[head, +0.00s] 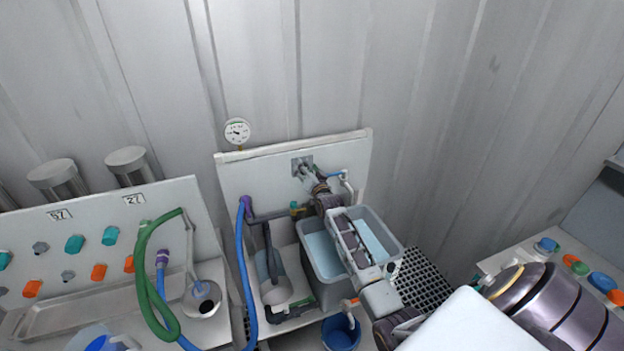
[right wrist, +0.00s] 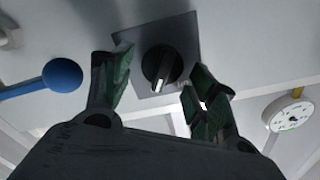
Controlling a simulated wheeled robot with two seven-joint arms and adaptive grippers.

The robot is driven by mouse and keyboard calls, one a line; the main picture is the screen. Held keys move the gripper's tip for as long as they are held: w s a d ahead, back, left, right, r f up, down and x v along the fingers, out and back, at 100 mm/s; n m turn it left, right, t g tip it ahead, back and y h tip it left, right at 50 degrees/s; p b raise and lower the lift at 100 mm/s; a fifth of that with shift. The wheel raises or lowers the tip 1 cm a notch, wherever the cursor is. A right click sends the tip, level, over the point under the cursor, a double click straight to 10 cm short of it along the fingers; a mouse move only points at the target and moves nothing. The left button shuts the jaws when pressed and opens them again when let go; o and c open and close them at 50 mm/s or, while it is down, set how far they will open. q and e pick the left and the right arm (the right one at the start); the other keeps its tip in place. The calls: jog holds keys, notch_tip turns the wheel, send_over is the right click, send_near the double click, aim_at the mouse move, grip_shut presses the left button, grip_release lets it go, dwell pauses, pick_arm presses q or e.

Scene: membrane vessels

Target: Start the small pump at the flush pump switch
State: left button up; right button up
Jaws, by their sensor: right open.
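The flush pump switch is a black rotary knob (right wrist: 162,68) with a pale pointer line, on a square grey plate (right wrist: 183,32). In the head view the plate (head: 301,161) is high on the white panel, and my gripper partly covers the knob. My right gripper (head: 311,177) reaches up to the switch. In the right wrist view its green-padded fingers (right wrist: 160,76) are open, one on each side of the knob, with visible gaps. I cannot tell how deep the fingertips are relative to the knob. My left gripper is not in view.
A dial gauge (head: 237,131) stands at the panel's top left. A grey water tub (head: 318,272) lies below my arm. Blue (head: 243,270) and green (head: 145,270) hoses hang to the left.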

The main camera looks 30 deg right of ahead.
jog(key=v, duration=1.1)
jog(key=shift+s+a, duration=0.2)
jog(key=shift+s, duration=0.2)
dwell(0.8)
